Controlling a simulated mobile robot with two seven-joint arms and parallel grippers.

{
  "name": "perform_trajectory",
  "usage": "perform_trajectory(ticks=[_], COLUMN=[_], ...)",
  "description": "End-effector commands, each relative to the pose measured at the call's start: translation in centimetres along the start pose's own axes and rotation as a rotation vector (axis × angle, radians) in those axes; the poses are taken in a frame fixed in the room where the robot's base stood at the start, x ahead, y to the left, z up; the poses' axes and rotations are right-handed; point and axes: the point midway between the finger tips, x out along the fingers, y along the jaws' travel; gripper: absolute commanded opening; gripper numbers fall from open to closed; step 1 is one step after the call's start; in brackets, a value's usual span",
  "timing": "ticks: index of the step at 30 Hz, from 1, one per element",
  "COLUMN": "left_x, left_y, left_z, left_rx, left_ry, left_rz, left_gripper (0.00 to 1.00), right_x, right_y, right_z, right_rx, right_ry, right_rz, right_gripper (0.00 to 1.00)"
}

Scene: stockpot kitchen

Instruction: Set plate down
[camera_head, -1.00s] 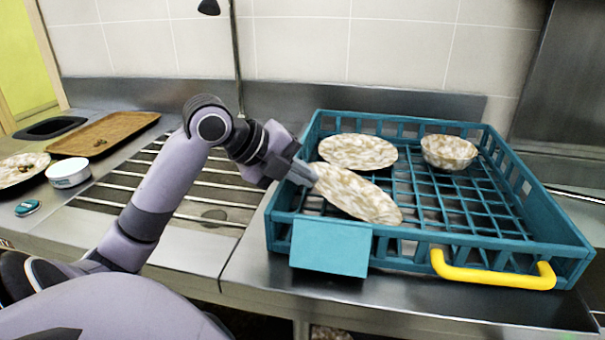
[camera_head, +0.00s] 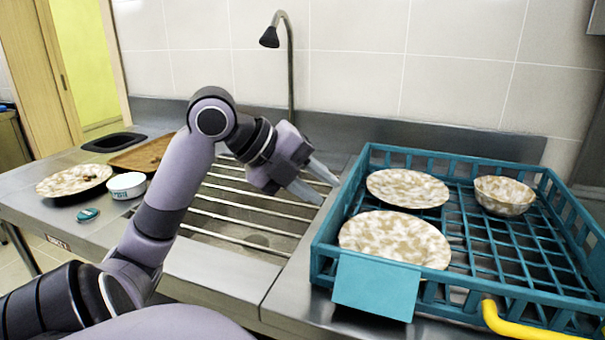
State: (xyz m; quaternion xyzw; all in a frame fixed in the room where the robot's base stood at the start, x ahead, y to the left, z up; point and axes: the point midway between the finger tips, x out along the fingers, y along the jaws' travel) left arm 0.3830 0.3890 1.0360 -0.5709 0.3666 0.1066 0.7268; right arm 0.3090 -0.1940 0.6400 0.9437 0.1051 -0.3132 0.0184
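A mottled beige-and-white plate (camera_head: 395,239) lies in the front left part of the teal dish rack (camera_head: 376,287). A second plate (camera_head: 407,188) of the same pattern lies behind it in the rack. My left gripper (camera_head: 329,187) is open and empty, just left of the rack's left wall and over the edge of the sink grate. It is apart from both plates. My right gripper is not in view.
A patterned bowl (camera_head: 504,195) sits at the rack's back right. A white tub (camera_head: 127,185), a teal lid (camera_head: 88,214) and a brown tray (camera_head: 142,154) are on the left counter. A barred sink (camera_head: 247,214) with a tall faucet (camera_head: 289,60) lies between.

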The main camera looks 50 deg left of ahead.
Motion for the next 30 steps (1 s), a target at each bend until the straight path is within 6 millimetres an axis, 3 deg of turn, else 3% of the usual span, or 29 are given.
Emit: perform_trajectory(ticks=[3,9,30], left_x=[-1.7,-3.1,-3.3], left_y=[0.0,0.0,0.0], left_z=[0.0,0.0,0.0], left_rx=[0.0,0.001,0.0], left_ry=[-0.002,-0.001,0.0], left_rz=[0.0,0.0,0.001], left_gripper=[0.3,0.3,0.3], right_x=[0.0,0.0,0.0], right_y=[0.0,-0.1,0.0], right_z=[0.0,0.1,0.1], right_rx=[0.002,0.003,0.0], right_ry=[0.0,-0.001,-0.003], right_rz=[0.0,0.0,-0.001], right_gripper=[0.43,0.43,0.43])
